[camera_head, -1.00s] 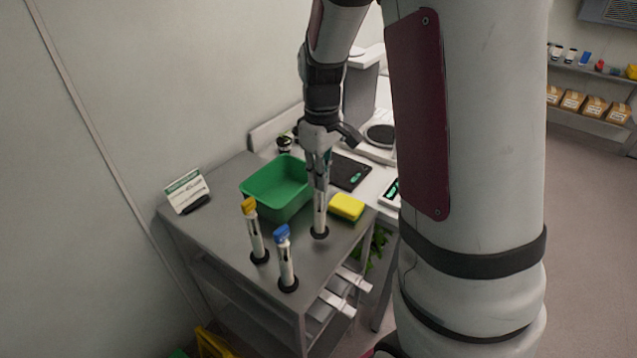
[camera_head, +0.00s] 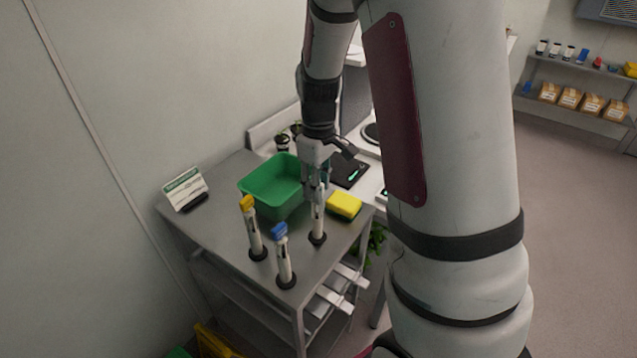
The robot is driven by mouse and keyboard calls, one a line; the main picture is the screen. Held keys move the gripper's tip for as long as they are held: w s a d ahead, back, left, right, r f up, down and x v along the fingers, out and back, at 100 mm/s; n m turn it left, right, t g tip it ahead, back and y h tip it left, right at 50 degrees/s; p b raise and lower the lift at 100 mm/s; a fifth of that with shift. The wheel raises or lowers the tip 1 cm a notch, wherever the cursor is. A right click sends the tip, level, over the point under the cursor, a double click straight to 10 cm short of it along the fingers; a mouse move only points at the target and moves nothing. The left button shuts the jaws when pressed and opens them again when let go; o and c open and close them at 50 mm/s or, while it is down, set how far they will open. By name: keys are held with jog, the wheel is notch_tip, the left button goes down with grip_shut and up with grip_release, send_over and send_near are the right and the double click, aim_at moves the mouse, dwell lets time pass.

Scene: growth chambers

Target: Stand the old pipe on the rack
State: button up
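My gripper (camera_head: 316,188) points down over the top of a white pipe (camera_head: 317,224) standing upright on a metal rack (camera_head: 225,257). The pipe's foot sits in a dark round base on the rack top. The fingers are around or just above the pipe's upper end; I cannot tell whether they grip it. Two similar upright pipes stand to its left in dark bases, one with a yellow top (camera_head: 254,230) and one with a blue top (camera_head: 284,258). The top of the pipe under my gripper is hidden by the fingers.
A small sign (camera_head: 184,188) stands at the rack's left edge. A pale counter with equipment lies behind.

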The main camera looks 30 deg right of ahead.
notch_tip(320, 180, up, 11)
jog(key=b, duration=0.1)
jog(key=s+a+r+m+t, duration=0.2)
jog(key=s+a+r, duration=0.2)
jog(key=s+a, duration=0.2)
jog(key=s+a+r+m+t, duration=0.2)
jog(key=s+a, duration=0.4)
jog(key=s, duration=0.5)
notch_tip(320, 180, up, 2)
jog(key=shift+r+t, duration=0.15)
jog(key=shift+t, duration=0.65)
